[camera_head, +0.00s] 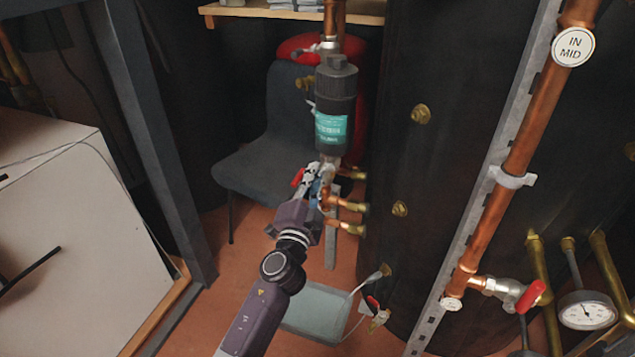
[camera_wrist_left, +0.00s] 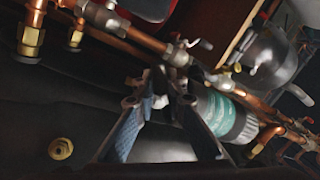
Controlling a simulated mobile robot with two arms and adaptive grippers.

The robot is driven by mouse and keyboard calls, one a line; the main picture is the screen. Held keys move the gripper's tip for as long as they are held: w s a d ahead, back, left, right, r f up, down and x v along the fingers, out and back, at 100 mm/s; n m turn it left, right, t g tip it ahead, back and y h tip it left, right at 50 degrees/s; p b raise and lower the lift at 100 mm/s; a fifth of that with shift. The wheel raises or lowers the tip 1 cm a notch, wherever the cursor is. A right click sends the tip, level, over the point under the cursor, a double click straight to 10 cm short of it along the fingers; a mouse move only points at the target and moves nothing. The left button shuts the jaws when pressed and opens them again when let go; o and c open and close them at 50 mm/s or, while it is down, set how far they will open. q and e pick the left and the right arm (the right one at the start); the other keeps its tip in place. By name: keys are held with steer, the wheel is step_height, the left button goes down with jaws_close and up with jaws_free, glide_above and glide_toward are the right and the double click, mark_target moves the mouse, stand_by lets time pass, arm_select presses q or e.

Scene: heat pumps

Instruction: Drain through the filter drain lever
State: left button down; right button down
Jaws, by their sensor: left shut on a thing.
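The filter, a black cylinder (camera_head: 336,92) with a teal label, hangs upright on a copper pipe in the middle of the head view. It lies tilted at the right of the left wrist view (camera_wrist_left: 222,112). My left gripper (camera_head: 322,176) is just below the filter, among valves and copper pipe. In the left wrist view my left gripper (camera_wrist_left: 160,100) has its fingertips around a small part by the filter's end. This seems to be the filter drain lever, mostly hidden by the fingers. A red lever (camera_head: 297,178) shows just left of the gripper. My right gripper is not in view.
A grey tray (camera_head: 318,308) lies on the floor below, with a pale hose (camera_head: 366,281) near it. A dark chair (camera_head: 250,155) and a red tank (camera_head: 300,46) stand behind. A large black tank (camera_head: 440,60) and copper pipes crowd the right side.

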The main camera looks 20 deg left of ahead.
arm_select(q)
steer(key=m, duration=0.3)
steer(key=shift+a+r+h, duration=0.2)
steer(key=shift+r+h, duration=0.15)
steer(key=shift+h, duration=0.05)
steer(key=shift+r+m+h, duration=0.25)
steer(key=shift+m, duration=0.9)
steer(key=shift+r+m+h, duration=0.25)
steer(key=shift+m, duration=0.9)
steer(key=c, duration=2)
jaws_free()
steer(key=shift+o, duration=0.2)
steer(key=shift+r, duration=0.1)
steer(key=shift+s, duration=0.15)
steer(key=s+f, duration=0.1)
steer(key=s, duration=0.6)
steer(key=shift+s+f, duration=0.3)
steer(key=shift+f, duration=0.05)
